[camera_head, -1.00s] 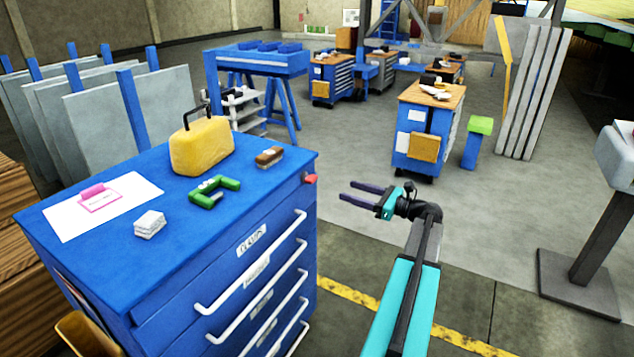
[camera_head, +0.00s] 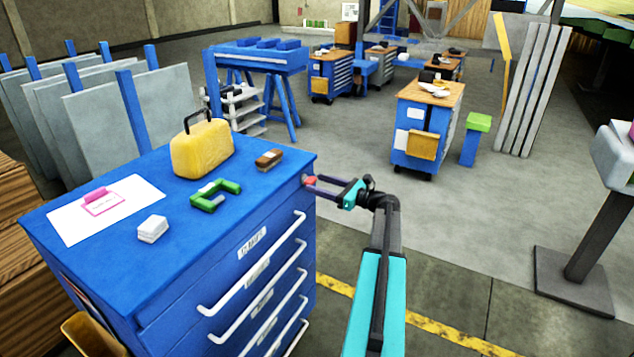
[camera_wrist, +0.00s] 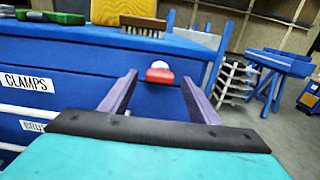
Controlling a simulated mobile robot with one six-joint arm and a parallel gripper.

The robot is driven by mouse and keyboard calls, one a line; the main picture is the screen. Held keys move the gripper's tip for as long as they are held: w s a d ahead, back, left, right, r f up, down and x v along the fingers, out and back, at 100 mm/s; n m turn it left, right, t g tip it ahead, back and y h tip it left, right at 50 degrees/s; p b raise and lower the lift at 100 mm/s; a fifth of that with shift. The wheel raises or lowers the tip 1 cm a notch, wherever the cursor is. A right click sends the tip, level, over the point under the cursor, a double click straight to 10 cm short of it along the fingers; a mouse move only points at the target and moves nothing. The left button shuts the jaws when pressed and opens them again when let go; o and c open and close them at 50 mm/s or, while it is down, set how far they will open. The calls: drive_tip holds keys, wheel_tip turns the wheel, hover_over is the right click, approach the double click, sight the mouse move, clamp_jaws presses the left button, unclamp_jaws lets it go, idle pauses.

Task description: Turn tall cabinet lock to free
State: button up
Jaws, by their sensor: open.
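The tall cabinet (camera_head: 150,290) is the blue drawer cabinet at the lower left in the head view. Its lock is a small red knob (camera_head: 309,181) near the top right corner of the front. In the wrist view the red lock (camera_wrist: 160,76) lies ahead, between the two purple fingers, with a pale round part behind it. My gripper (camera_head: 318,186) is open, with its fingertips at the lock in the head view. In the wrist view the fingers (camera_wrist: 160,92) stand on either side of the lock; I cannot tell whether they touch it.
On the cabinet top are a yellow case (camera_head: 202,150), a brush (camera_head: 269,159), a green clamp (camera_head: 215,194), a white block (camera_head: 153,229) and a paper sheet (camera_head: 75,225). White drawer handles (camera_head: 255,265) stick out below. Open floor (camera_head: 450,230) lies to the right.

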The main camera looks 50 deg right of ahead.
drive_tip(key=shift+w+a, duration=0.15)
drive_tip(key=shift+w, duration=0.4)
drive_tip(key=c, duration=1.1)
drive_tip(key=shift+o, duration=0.2)
